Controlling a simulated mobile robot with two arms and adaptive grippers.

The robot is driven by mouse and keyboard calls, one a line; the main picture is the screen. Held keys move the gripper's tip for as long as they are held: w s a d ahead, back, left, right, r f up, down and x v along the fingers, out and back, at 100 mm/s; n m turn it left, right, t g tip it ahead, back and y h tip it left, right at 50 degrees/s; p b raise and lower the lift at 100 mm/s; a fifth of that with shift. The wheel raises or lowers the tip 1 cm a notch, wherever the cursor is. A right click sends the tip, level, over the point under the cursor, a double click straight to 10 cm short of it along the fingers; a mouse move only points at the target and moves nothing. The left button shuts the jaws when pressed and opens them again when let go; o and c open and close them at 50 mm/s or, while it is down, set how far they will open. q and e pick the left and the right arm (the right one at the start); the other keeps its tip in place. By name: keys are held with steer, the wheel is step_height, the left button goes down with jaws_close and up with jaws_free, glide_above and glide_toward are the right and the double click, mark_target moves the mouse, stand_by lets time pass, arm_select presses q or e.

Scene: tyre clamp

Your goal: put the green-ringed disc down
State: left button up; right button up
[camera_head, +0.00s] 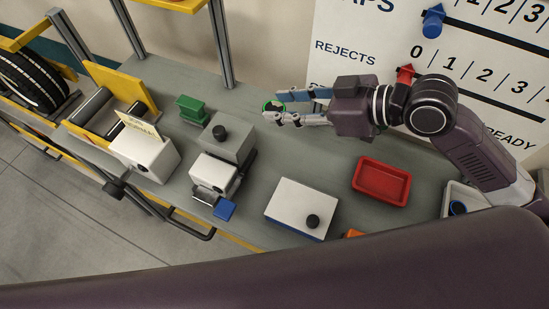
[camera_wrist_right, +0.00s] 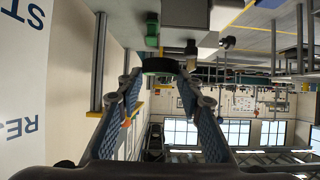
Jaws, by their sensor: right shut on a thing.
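The green-ringed disc (camera_head: 270,106) is a small dark disc with a green rim. It is at the fingertips of my right gripper (camera_head: 280,108), over the back part of the grey bench (camera_head: 250,205). My right gripper is shut on it, with the fingers spread by the disc's width. In the right wrist view the disc (camera_wrist_right: 160,65) sits between the two fingertips (camera_wrist_right: 161,82), seen edge-on. The head view does not clearly show how high it is above the bench. My left gripper is not in view.
A green block (camera_head: 193,110) and a grey and white device (camera_head: 215,172) stand left of the gripper. A white box with a black knob (camera_head: 295,205) and a red tray (camera_head: 381,182) are nearer. A lettered board (camera_head: 355,60) stands behind.

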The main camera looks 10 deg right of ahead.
step_height(320, 180, down, 7)
steer(key=p, duration=0.1)
glide_above(281, 164)
step_height(281, 164, down, 9)
steer(key=shift+f, duration=0.1)
step_height(281, 164, down, 4)
steer(key=shift+r, duration=0.1)
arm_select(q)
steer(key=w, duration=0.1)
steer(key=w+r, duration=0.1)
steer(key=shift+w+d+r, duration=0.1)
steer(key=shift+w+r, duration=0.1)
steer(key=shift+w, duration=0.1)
arm_select(e)
steer(key=shift+f, duration=0.25)
steer(key=o, duration=0.6)
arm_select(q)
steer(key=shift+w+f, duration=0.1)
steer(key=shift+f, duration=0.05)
arm_select(e)
steer(key=shift+o, duration=0.8)
